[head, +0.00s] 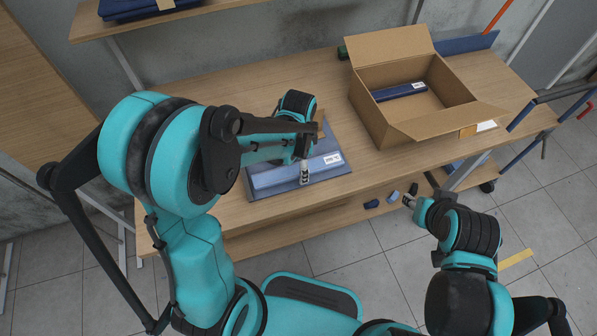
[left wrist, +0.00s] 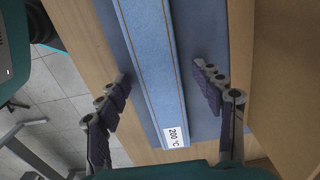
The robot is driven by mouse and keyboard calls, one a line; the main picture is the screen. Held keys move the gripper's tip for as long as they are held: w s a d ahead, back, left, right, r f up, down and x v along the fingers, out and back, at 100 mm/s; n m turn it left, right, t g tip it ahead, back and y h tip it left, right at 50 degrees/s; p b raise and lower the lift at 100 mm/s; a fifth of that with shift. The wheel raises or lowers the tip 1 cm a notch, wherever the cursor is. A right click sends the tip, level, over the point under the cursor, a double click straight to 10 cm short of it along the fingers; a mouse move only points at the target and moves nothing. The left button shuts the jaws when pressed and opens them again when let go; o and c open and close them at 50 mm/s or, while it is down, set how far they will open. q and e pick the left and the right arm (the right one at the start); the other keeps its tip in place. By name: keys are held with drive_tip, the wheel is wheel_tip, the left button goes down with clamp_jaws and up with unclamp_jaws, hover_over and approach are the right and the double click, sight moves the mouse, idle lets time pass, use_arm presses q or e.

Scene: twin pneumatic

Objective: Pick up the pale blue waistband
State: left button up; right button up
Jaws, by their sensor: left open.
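The pale blue waistband (head: 278,180) is a long flat strip lying on a darker blue sheet (head: 334,137) on the wooden table; a white label is at its right end. In the left wrist view the waistband (left wrist: 158,55) runs lengthwise between the fingers, and its label reads "200 °C". My left gripper (head: 305,174) is over the strip. In the left wrist view this gripper (left wrist: 160,82) is open, one finger on each side of the strip, with nothing held. My right gripper (head: 409,200) hangs off the table's front edge; its finger gap is too small to judge.
An open cardboard box (head: 372,112) stands on the right of the table, with a dark blue labelled strip (head: 398,92) inside. Several small dark and blue pieces lie below the front edge near my right gripper. A shelf (head: 92,27) with folded dark blue cloth is at the upper left.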

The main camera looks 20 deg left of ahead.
use_arm(q)
drive_tip(key=c, duration=1.3)
